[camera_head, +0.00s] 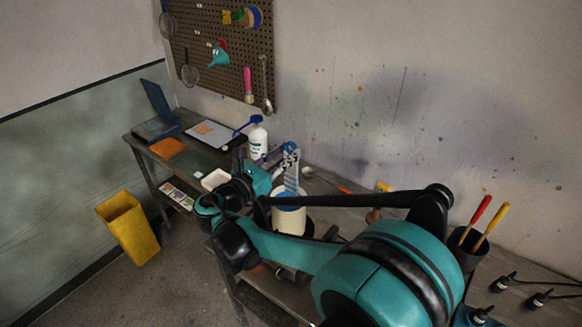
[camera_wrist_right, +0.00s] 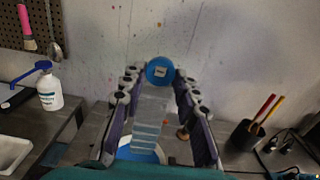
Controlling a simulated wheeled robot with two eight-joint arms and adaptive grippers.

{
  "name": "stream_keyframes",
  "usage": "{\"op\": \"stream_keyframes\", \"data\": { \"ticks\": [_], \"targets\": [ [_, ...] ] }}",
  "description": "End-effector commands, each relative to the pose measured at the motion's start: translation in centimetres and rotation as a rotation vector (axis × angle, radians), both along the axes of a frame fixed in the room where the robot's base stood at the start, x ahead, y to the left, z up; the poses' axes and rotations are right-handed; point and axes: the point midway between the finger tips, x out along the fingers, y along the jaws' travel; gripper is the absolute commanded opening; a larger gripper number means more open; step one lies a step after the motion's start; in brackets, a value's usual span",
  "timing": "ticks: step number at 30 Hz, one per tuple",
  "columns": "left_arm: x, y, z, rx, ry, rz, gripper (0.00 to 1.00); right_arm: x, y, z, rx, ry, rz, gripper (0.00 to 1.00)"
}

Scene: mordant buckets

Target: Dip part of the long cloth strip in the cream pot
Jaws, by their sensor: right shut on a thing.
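The cream pot (camera_head: 289,220) stands on the bench behind my right forearm, which hides part of it. The cloth strip (camera_head: 291,172), pale with blue markings, is upright above the pot's mouth. My right gripper (camera_head: 274,157) is shut on the strip's upper part. In the right wrist view my right gripper (camera_wrist_right: 157,80) has a finger on each side of the pale strip (camera_wrist_right: 150,112), which runs down toward the pot (camera_wrist_right: 138,154), blue inside its rim. I cannot tell whether the strip's lower end is inside the pot. My left gripper is not in view.
A white pump bottle (camera_head: 257,140) and a white tray (camera_head: 215,179) stand left of the pot. A black cup (camera_head: 465,246) with red and yellow handles stands to the right. A yellow bin (camera_head: 128,228) is on the floor. A pegboard (camera_head: 215,60) hangs behind.

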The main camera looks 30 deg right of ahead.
Motion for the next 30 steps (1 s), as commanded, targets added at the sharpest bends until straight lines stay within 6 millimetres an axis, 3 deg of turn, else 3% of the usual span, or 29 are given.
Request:
{"op": "stream_keyframes", "data": {
  "ticks": [7, 17, 30],
  "targets": [
    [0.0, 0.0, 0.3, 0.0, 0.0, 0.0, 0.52, 0.0, 0.1, 0.4, 0.0, 0.0, 0.0, 0.07],
    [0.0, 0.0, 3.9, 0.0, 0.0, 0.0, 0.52, 0.3, 0.8, 4.7, 0.0, 0.0, 0.001, 0.07],
    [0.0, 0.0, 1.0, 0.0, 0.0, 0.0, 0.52, 0.4, 0.8, 1.2, 0.0, 0.0, 0.0, 0.07]
  ]
}}
